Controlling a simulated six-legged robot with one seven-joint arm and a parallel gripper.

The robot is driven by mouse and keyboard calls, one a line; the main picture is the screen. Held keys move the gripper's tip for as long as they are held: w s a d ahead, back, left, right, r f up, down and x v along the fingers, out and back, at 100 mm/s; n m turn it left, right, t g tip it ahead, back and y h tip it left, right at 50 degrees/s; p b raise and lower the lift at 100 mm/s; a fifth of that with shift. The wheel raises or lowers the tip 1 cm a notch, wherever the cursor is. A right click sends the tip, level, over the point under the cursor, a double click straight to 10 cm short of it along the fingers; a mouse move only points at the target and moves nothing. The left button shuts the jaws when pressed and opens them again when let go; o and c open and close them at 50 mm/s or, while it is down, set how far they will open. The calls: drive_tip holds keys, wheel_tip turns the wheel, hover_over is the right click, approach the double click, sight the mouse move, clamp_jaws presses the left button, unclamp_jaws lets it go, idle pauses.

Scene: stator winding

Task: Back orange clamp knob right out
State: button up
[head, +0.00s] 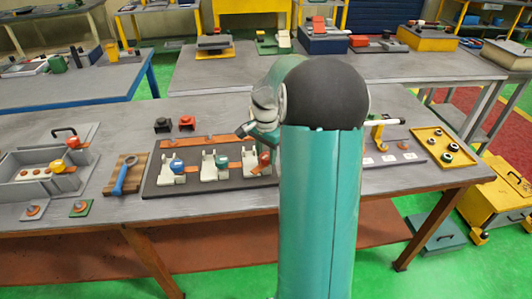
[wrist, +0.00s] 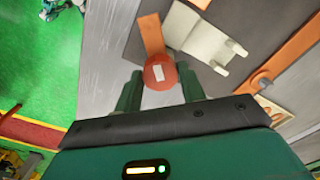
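The orange clamp knob (wrist: 160,72), with a pale rectangular mark on top, sits between the two green fingers of my gripper (wrist: 160,84) in the wrist view. The fingers flank it closely and appear to touch both sides. In the head view the orange knob (head: 265,158) shows at the right-hand white clamp (head: 250,163), beside my arm, which hides much of that area. A green-knobbed clamp (head: 220,162) and a blue-knobbed clamp (head: 178,166) stand to its left on the dark fixture plate (head: 157,186). The fingertips are hidden in the head view.
An orange strip (head: 200,143) runs behind the clamps. A blue-handled tool (head: 125,175) and a grey tray (head: 30,178) lie to the left. A yellow tray (head: 432,158) with dark round parts and a yellow upright fixture (head: 377,135) stand to the right.

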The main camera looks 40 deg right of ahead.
drive_tip(key=shift+c, duration=0.9)
drive_tip(key=n, duration=0.9)
drive_tip(key=shift+n, duration=0.4)
drive_tip(key=n, duration=0.3)
drive_tip(key=shift+n, duration=0.4)
drive_tip(key=n, duration=0.7)
drive_tip(key=shift+f, duration=0.1)
drive_tip(key=n, duration=0.6)
drive_tip(key=shift+n, duration=0.3)
